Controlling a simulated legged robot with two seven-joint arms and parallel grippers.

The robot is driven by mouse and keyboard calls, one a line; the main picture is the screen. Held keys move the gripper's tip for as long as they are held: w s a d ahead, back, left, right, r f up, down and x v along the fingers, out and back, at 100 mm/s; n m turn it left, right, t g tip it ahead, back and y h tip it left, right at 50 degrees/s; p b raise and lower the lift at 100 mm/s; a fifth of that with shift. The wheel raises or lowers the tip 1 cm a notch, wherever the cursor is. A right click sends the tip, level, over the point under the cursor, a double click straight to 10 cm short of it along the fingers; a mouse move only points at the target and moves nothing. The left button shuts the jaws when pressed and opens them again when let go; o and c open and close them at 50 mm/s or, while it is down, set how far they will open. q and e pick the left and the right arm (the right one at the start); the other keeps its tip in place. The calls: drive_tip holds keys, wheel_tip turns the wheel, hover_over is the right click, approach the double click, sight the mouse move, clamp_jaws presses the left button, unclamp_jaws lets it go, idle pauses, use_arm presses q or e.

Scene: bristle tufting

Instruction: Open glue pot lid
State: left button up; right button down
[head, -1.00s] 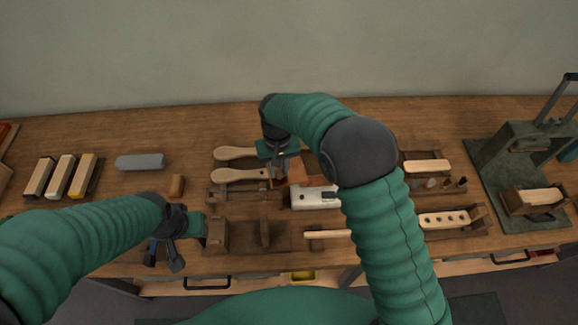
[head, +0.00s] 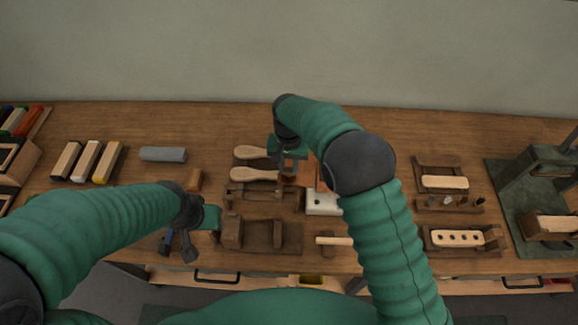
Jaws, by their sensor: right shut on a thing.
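The copper-orange glue pot (head: 321,176) stands near the middle of the bench, at the white box (head: 322,203), and my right forearm hides much of it. My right gripper (head: 289,174) points down just left of the pot. It is shut on a small reddish-brown thing (head: 290,181), which looks like the pot's lid; its shape is mostly hidden. My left gripper (head: 178,246) hangs open and empty over the bench's front edge, away from the pot.
Two wooden handles (head: 253,175) lie left of my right gripper. Wooden holders (head: 265,236) stand in front. A grey bar (head: 162,154) and several brush blocks (head: 88,161) lie left. A green press (head: 521,181) stands right.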

drive_tip(key=c, duration=1.2)
unclamp_jaws()
drive_tip(key=shift+o, duration=0.2)
wheel_tip(320, 180, up, 17)
drive_tip(key=shift+f+b, duration=0.15)
drive_tip(key=shift+b, duration=0.2)
drive_tip(key=shift+a, duration=0.1)
drive_tip(key=s+d+f+t, duration=0.1)
drive_tip(key=s+d+f, duration=0.15)
drive_tip(key=d, duration=0.35)
drive_tip(key=s+d+f, duration=0.2)
drive_tip(key=s+d, duration=0.2)
drive_tip(key=d, duration=0.2)
drive_tip(key=s+d+f, duration=0.3)
drive_tip(key=s+d, duration=0.1)
drive_tip(key=s, duration=0.3)
drive_tip(key=s+d+f+n+t, duration=0.1)
drive_tip(key=s+d+f, duration=0.2)
drive_tip(key=s, duration=0.4)
drive_tip(key=shift+s+d+n+t, duration=0.15)
drive_tip(key=shift+d+n+t, duration=0.15)
drive_tip(key=shift+d, duration=0.05)
